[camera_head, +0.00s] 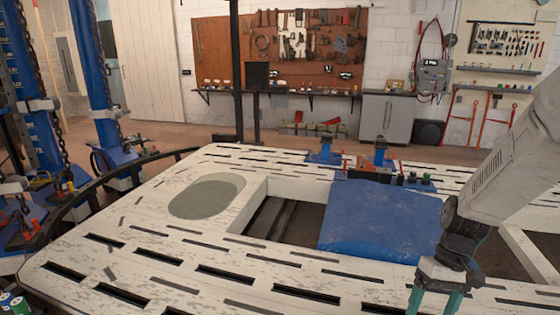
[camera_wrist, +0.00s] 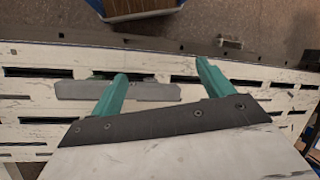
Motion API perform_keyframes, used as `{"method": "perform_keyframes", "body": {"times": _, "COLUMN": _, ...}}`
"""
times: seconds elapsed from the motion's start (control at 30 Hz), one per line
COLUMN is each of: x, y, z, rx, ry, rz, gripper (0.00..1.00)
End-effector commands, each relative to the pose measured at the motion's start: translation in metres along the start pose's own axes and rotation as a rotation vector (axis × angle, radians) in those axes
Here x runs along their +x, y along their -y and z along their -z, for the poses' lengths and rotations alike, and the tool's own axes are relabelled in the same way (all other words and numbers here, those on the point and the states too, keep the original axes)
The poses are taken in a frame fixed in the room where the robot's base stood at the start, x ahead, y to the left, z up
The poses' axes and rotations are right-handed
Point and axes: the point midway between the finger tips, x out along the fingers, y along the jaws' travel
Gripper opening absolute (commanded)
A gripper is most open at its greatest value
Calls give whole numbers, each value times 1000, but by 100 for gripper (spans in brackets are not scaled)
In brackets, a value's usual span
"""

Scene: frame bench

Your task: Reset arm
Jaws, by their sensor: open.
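My gripper (camera_head: 434,300) hangs at the lower right of the head view, over the near part of the white slotted bench (camera_head: 200,236). Its two teal fingers are apart. In the wrist view, my gripper (camera_wrist: 160,84) is open, with nothing between the fingers. Below it are the bench edge and a flat grey strip (camera_wrist: 150,92) lying on the bench top. The fingertips run out of the bottom of the head view, so their height above the bench cannot be told there.
A blue panel (camera_head: 378,222) lies beside a rectangular opening (camera_head: 275,222) in the bench. Blue clamps (camera_head: 325,152) stand at the far edge. Blue posts with chains (camera_head: 92,70) rise at the left. A wooden-topped object (camera_wrist: 135,8) is on the floor beyond the bench edge.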

Motion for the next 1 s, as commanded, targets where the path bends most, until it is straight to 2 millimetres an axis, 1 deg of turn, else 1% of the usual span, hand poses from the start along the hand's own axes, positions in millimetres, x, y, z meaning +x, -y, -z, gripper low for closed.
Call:
{"method": "perform_keyframes", "body": {"times": 0.03, "x": -16, "y": 12, "z": -13, "rx": 26, "ry": -7, "rz": -22, "gripper": 80}}
{"method": "perform_keyframes", "body": {"times": 0.2, "x": -54, "y": 45, "z": -61, "rx": 135, "ry": -23, "rz": -89, "gripper": 80}}
{"method": "perform_keyframes", "body": {"times": 0.27, "x": -65, "y": 55, "z": -78, "rx": 164, "ry": -38, "rz": -113, "gripper": 80}}
{"method": "perform_keyframes", "body": {"times": 0.3, "x": -71, "y": 61, "z": -90, "rx": 181, "ry": -48, "rz": -130, "gripper": 80}}
{"method": "perform_keyframes", "body": {"times": 0.43, "x": -88, "y": 79, "z": -125, "rx": 215, "ry": -100, "rz": -180, "gripper": 80}}
{"method": "perform_keyframes", "body": {"times": 0.6, "x": -104, "y": 97, "z": -164, "rx": 186, "ry": -201, "rz": -238, "gripper": 80}}
{"method": "perform_keyframes", "body": {"times": 0.7, "x": -112, "y": 105, "z": -178, "rx": 143, "ry": -273, "rz": -260, "gripper": 80}}
{"method": "perform_keyframes", "body": {"times": 0.8, "x": -118, "y": 113, "z": -187, "rx": 111, "ry": -335, "rz": -269, "gripper": 80}}
{"method": "perform_keyframes", "body": {"times": 1.0, "x": -127, "y": 121, "z": -193, "rx": 76, "ry": -394, "rz": -274, "gripper": 80}}
